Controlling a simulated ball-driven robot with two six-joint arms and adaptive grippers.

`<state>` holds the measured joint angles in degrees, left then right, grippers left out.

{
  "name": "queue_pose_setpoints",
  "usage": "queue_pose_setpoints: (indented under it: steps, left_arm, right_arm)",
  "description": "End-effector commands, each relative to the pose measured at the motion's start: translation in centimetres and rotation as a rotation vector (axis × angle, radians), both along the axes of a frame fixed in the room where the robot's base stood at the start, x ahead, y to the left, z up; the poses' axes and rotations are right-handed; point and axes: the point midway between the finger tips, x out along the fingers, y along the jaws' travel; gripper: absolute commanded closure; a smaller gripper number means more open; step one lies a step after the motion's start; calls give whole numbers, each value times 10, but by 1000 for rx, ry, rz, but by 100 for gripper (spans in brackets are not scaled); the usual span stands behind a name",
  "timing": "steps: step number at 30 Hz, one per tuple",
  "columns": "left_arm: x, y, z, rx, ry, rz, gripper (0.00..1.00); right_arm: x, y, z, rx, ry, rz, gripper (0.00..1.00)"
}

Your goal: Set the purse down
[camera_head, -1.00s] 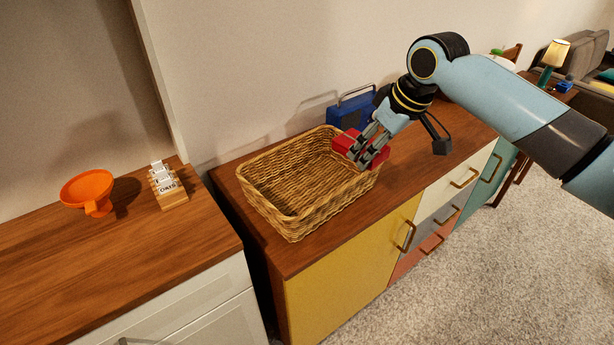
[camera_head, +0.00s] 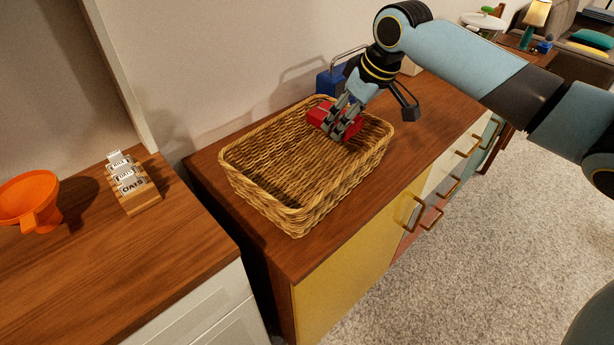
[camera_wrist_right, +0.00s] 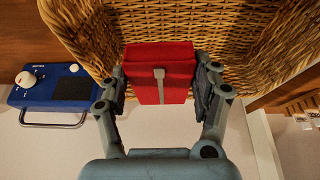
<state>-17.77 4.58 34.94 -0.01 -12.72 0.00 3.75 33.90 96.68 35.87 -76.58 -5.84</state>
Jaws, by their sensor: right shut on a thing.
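The purse is a small red block-like thing (camera_head: 319,115) with a grey clasp strip, seen best in the right wrist view (camera_wrist_right: 160,72). My right gripper (camera_head: 342,122) is shut on it, with one finger on each side in the right wrist view. It holds the purse over the back part of a woven wicker basket (camera_head: 262,196). The basket appears empty and stands on the wooden cabinet top. I cannot tell whether the purse touches the basket. My left gripper is not in view.
A blue radio (camera_head: 330,80) with a handle stands behind the basket by the wall. An orange bowl (camera_head: 30,203) and a wooden block with label tags (camera_head: 133,184) stand on the left counter.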

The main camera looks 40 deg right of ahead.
Motion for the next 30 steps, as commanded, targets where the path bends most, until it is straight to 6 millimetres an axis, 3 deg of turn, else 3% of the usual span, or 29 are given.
queue_pose_setpoints:
  steps: [5, 12, 18, 23, 30]
  left_arm:
    - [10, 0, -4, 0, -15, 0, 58]
    - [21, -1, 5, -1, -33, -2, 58]
    - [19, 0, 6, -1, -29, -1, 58]
    - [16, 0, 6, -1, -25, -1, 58]
    - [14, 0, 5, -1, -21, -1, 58]
  right_arm:
    - [0, 18, -16, 7, 0, 1, 69]
    - [0, 78, -50, 9, 2, 1, 69]
    - [1, 110, -71, 3, 1, 0, 69]
    - [1, 117, -81, 0, 2, 0, 69]
    - [1, 117, -114, 1, 1, 0, 69]
